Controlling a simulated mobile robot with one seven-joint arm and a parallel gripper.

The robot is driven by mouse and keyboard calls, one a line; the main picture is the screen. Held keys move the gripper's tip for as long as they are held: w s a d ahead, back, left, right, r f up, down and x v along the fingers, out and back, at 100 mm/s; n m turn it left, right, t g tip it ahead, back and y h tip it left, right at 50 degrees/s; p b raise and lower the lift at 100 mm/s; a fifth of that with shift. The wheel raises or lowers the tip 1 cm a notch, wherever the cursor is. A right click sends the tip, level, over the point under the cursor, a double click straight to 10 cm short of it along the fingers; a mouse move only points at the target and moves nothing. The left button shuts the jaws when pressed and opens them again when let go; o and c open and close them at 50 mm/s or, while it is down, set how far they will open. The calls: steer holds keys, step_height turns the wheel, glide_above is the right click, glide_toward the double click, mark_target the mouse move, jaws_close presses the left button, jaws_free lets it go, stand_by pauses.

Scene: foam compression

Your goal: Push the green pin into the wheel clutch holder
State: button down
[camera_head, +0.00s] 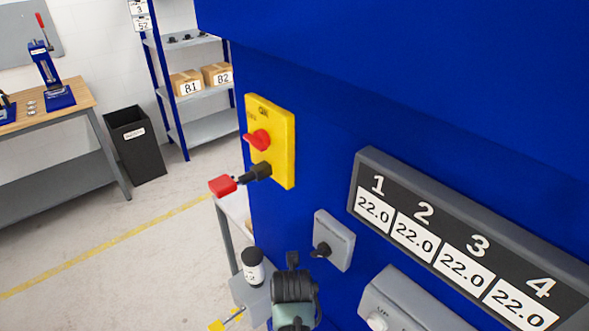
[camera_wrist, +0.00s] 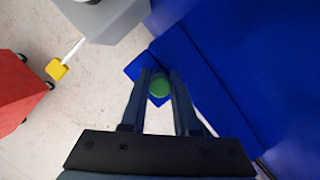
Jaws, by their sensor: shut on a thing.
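My gripper (camera_wrist: 159,85) is in the wrist view, its two dark fingers pointing up the picture. It is shut on the green pin (camera_wrist: 159,88), whose round green end shows between the fingertips. The rest of the pin is hidden or too small to make out. A blue surface lies behind the fingertips; I cannot tell whether the pin touches it. I cannot pick out the wheel clutch holder in either view. The gripper's fingers and the pin do not show in the head view.
A large blue machine (camera_head: 300,60) fills the right side, with a yellow switch plate (camera_head: 283,150) and a numbered display panel (camera_head: 450,240). A black-and-white cylinder (camera_head: 253,266) stands on a grey ledge. A red cart (camera_wrist: 18,90) stands left in the wrist view. Open floor lies left.

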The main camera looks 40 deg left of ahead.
steer(key=shift+s+d+f, duration=0.15)
steer(key=shift+s+f, duration=0.2)
steer(key=shift+f, duration=0.25)
steer(key=shift+s+d+f, duration=0.1)
steer(key=shift+s+f, duration=0.2)
steer(key=shift+f, duration=0.3)
stand_by(3.3)
steer(key=c, duration=0.6)
jaws_free()
steer(key=shift+s, duration=0.1)
steer(key=shift+a+r, duration=0.1)
steer(key=shift+w+a+r+g+p, duration=0.15)
steer(key=shift+w+a+r+p, duration=0.1)
steer(key=shift+r+p, duration=0.5)
steer(key=shift+w+a+r+g+p, duration=0.2)
steer(key=shift+r+p, duration=0.35)
steer(key=shift+p, duration=0.35)
steer(key=shift+w+d+r+p, duration=0.1)
steer(key=shift+d+r+p, duration=0.05)
steer(key=shift+r+p, duration=0.25)
steer(key=shift+w+d+r+p, duration=0.15)
steer(key=shift+r+p, duration=0.15)
steer(key=shift+r, duration=0.2)
steer(key=shift+r+p, duration=0.7)
steer(key=shift+r, duration=0.05)
